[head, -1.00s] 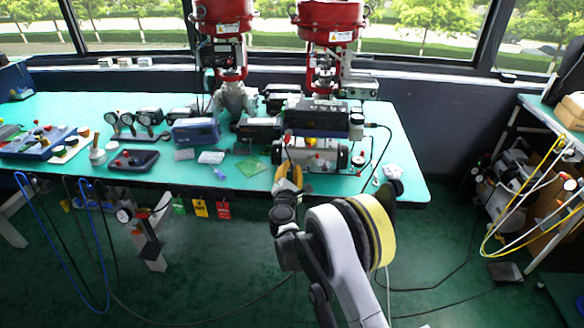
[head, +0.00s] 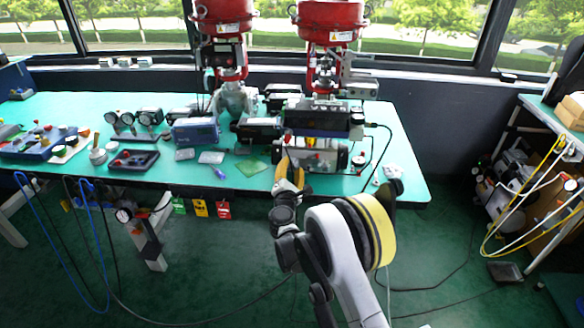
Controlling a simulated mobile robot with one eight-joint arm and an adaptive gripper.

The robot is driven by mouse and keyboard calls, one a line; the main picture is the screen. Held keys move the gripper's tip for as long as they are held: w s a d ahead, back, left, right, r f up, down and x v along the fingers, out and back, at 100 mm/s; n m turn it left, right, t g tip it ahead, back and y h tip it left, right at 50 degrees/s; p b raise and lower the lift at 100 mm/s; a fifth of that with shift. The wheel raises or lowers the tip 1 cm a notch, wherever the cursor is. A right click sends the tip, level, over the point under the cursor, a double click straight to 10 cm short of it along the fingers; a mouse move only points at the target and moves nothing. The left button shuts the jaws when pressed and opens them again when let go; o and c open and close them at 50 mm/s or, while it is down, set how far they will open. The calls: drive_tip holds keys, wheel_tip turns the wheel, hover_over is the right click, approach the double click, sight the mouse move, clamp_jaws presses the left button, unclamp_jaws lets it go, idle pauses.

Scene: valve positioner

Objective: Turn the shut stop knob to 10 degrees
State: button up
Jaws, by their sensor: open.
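The valve positioner (head: 325,152) is a silver and dark unit at the front right of the bench, under the right red actuator (head: 326,18). Small red and yellow parts show on its front, but the shut stop knob is too small to pick out. My gripper (head: 288,164), with orange-yellow fingers, points up at the left part of the positioner's front. Its fingers are apart with nothing seen between them. I cannot tell whether a fingertip touches anything. My wrist and fingers hide part of the lower left front.
A second red actuator (head: 222,20) stands left on a silver valve body. A blue box (head: 195,131), gauges (head: 128,119) and a dark tray (head: 133,160) lie on the green bench (head: 80,105). Tags (head: 201,207) hang from its front edge.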

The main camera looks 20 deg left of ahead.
drive_tip(key=v, duration=1.1)
drive_tip(key=shift+s, duration=0.4)
drive_tip(key=shift+s, duration=0.1)
